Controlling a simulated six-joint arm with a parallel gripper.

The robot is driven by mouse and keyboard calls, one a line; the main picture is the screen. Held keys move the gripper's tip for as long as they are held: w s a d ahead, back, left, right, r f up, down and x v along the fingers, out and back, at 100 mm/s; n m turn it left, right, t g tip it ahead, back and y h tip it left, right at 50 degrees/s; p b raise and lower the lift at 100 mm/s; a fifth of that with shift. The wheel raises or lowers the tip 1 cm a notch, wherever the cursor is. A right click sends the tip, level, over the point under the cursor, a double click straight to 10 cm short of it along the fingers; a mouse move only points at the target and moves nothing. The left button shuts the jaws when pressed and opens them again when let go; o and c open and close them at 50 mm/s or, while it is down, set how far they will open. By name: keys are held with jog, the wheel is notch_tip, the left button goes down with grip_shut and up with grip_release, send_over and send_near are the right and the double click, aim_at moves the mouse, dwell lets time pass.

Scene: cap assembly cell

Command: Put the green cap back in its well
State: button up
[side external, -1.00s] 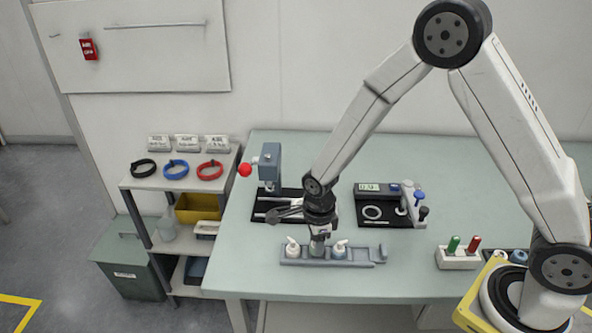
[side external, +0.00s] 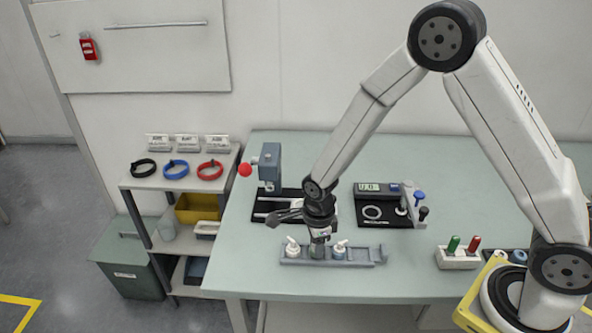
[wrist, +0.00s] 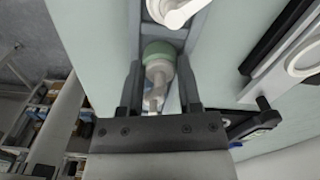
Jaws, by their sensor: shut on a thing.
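In the wrist view a green cap (wrist: 158,53) with a white nozzle sits between the fingers of my gripper (wrist: 160,85). My gripper is shut on it. In the side view my gripper (side external: 319,238) points down over the middle of a grey rail-like rack (side external: 362,256), and hides most of the cap. Whether the cap is seated in its well or just above it cannot be told. A white pump cap (side external: 292,248) stands in the rack to the left, and another pump cap (side external: 340,249) with a bluish collar to the right.
A white block (side external: 458,260) with green and red pieces is to the right. A shelf (side external: 180,180) with coloured rings stands left of the table. The table's front left is clear.

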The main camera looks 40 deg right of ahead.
jog(key=shift+f, duration=0.1)
dwell(0.3)
jog(key=o, duration=0.9)
jog(key=shift+r, duration=0.2)
jog(key=shift+r, duration=3.3)
jog(key=shift+d+r, duration=0.1)
